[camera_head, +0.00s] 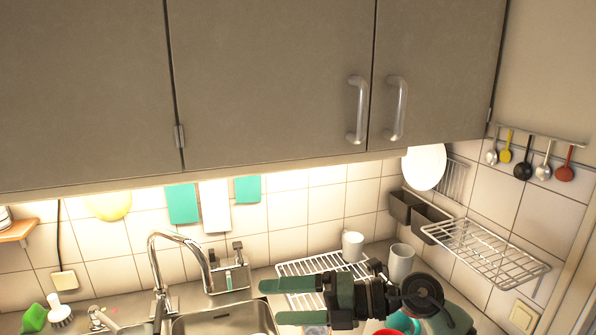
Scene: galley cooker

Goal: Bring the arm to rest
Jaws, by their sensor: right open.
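My right gripper (271,302) reaches in from the lower right, its two green fingers pointing left. The fingers are apart with nothing between them. It is in front of the white wire dish rack (320,264) and at the right of the sink (225,322). My right arm covers part of the counter behind and below it. My left gripper is not in view.
Closed grey cupboards (270,85) overhang the counter. A tap (157,270) rises at the sink. A white mug (352,245) and a grey cup (401,262) stand behind my right arm. A wire shelf (485,250) juts from the right wall.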

